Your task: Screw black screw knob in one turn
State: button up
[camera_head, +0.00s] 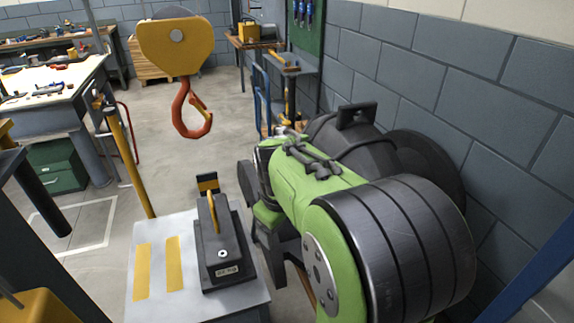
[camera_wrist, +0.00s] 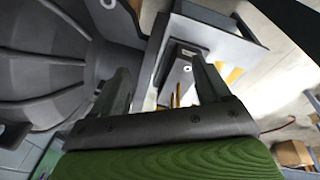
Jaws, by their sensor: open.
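My gripper (camera_wrist: 161,68) is open in the wrist view, with its two dark fingers apart and nothing between them. A large dark grey ribbed casing (camera_wrist: 42,62) fills the left of that view, beside the left finger. Small round fittings show along the casing's edge. I cannot pick out the black screw knob with certainty in either view. In the head view, a dark rounded casing (camera_head: 343,137) stands behind my green and black arm, partly hidden by it. My fingertips are not clear in the head view.
A light grey table (camera_head: 150,302) with yellow stripes carries a black block-shaped device (camera_head: 222,262). A yellow crane block with a red hook (camera_head: 190,115) hangs at upper middle. A grey block wall (camera_head: 470,95) runs along the right. Open floor lies behind the table.

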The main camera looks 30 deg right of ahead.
jog(key=s+a+r+m+t+y, duration=0.1)
jog(key=s+a+r+m+t, duration=0.2)
jog(key=s+a, duration=0.45)
jog(key=w+d+f+m+t+y, duration=0.1)
jog(key=w+d+f+m+y, duration=0.3)
jog(key=w+m, duration=0.5)
jog(key=w+d+f+m+t+y, duration=0.1)
jog(key=w+d+f+m+y, duration=0.2)
jog(key=w+d+f+m, duration=0.65)
jog(key=w+d+r+m+t+h+p, duration=0.1)
jog(key=d+r+m+t+h, duration=0.15)
jog(key=d+m+t, duration=1.3)
jog(key=w+g+b, duration=0.1)
jog(key=w, duration=0.4)
jog(key=w+g+b, duration=0.1)
jog(key=w+g, duration=0.1)
jog(key=w, duration=0.3)
jog(key=w+a+f+n+g+b, duration=0.1)
jog(key=w+g, duration=0.1)
jog(key=w, duration=0.3)
jog(key=shift+w+b, duration=0.3)
jog(key=shift+w, duration=0.1)
